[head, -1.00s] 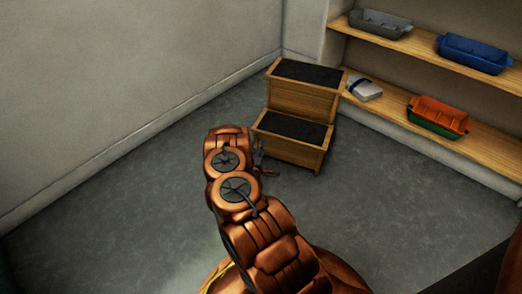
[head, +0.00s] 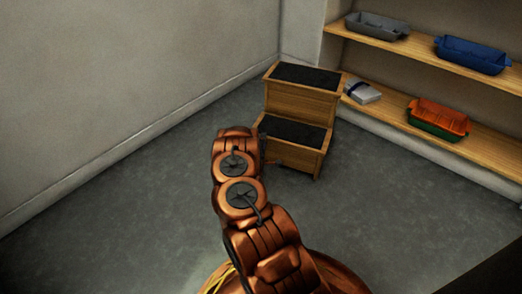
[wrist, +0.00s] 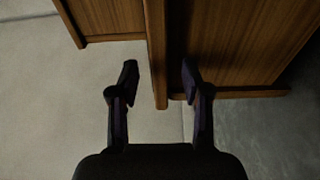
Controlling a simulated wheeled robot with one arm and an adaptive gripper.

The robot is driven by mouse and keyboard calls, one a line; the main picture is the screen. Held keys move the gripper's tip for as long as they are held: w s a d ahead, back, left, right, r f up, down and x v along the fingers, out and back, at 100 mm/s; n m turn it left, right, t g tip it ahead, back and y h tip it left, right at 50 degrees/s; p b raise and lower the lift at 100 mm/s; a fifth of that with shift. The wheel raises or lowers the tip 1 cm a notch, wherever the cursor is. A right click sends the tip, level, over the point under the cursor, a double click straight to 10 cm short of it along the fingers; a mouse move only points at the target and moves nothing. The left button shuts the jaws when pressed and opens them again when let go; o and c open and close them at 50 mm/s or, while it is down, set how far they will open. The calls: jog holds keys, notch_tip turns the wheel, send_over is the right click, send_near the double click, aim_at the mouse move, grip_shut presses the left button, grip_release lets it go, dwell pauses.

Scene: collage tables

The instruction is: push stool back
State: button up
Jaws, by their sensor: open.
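The stool (head: 302,96) is a two-step wooden step stool with black treads, standing upright on the grey floor near the back corner, beside the shelf. In the wrist view, its brown wood panels (wrist: 230,45) fill the upper part. My gripper (wrist: 159,75) is open, with a dark finger on either side of a vertical wooden edge in the picture. Nothing is clearly held, and I cannot tell whether a finger touches the wood. In the head view, my arm hides most of the gripper, low at the stool's near left side.
Wooden shelves (head: 490,125) at the right hold a grey bin (head: 377,26), a blue bin (head: 473,55), an orange-and-green bin (head: 438,118) and a pale box (head: 362,93). A bare wall (head: 130,80) runs along the left. The floor (head: 110,210) between is clear.

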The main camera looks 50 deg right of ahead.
jog(key=shift+w+d, duration=0.15)
jog(key=shift+d, duration=0.2)
grip_shut()
dwell(0.6)
